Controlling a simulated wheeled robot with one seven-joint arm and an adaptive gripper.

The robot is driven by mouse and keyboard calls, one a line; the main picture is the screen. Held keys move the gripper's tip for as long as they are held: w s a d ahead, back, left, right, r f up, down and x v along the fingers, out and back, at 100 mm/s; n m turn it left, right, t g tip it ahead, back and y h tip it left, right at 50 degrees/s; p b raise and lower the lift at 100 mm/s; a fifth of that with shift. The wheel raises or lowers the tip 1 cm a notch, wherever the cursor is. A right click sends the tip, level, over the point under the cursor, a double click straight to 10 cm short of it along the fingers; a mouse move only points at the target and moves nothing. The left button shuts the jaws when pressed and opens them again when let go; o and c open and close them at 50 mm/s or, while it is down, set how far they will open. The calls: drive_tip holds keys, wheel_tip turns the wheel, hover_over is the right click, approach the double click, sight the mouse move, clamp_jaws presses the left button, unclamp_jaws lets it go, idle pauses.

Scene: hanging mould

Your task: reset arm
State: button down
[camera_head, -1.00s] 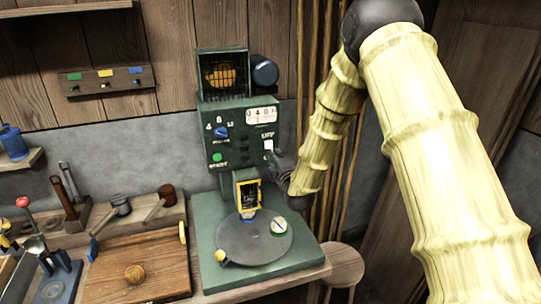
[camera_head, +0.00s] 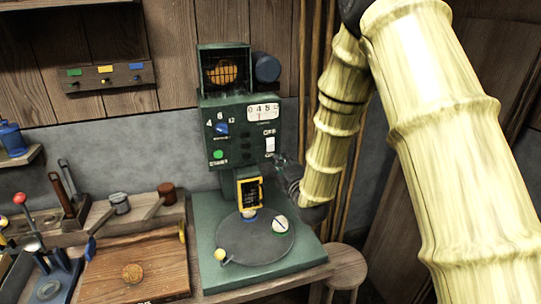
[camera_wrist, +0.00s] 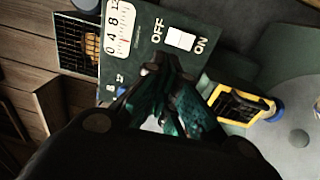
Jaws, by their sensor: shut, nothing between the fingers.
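My gripper (camera_head: 281,160) is at the right side of the green machine (camera_head: 205,228), just below and right of the white ON/OFF switch (camera_head: 270,144) on its front panel. In the wrist view the dark fingers (camera_wrist: 168,65) are closed together with nothing between them, and the switch (camera_wrist: 180,40) shows beyond their tips. My arm bends down to the gripper from the upper right.
A wooden board (camera_head: 160,262) and tools lie left; a stool (camera_head: 345,265) stands right.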

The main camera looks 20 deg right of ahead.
drive_tip(key=shift+f, duration=0.1)
drive_tip(key=s+f+m+g, duration=0.3)
drive_tip(key=s+f, duration=0.3)
drive_tip(key=f, duration=0.4)
drive_tip(key=s+a+f+m+g, duration=0.1)
drive_tip(key=s+f+m+g, duration=0.2)
drive_tip(key=s+f, duration=0.55)
drive_tip(key=s+f+m+g, duration=0.3)
drive_tip(key=s+f, duration=0.1)
drive_tip(key=f, duration=0.9)
drive_tip(key=s+f+m+g, duration=0.3)
drive_tip(key=s+f, duration=0.1)
drive_tip(key=s, duration=0.7)
drive_tip(key=s+f+m+g, duration=0.3)
drive_tip(key=s+f, duration=0.2)
drive_tip(key=s, duration=0.6)
drive_tip(key=s+a+f+m+g+h, duration=0.1)
drive_tip(key=s+f+m+g, duration=0.2)
drive_tip(key=s, duration=0.8)
wheel_tip(320, 180, down, 2)
drive_tip(key=shift+s+f+m+g, duration=0.15)
drive_tip(key=shift+m+g, duration=0.15)
drive_tip(key=shift+m, duration=0.2)
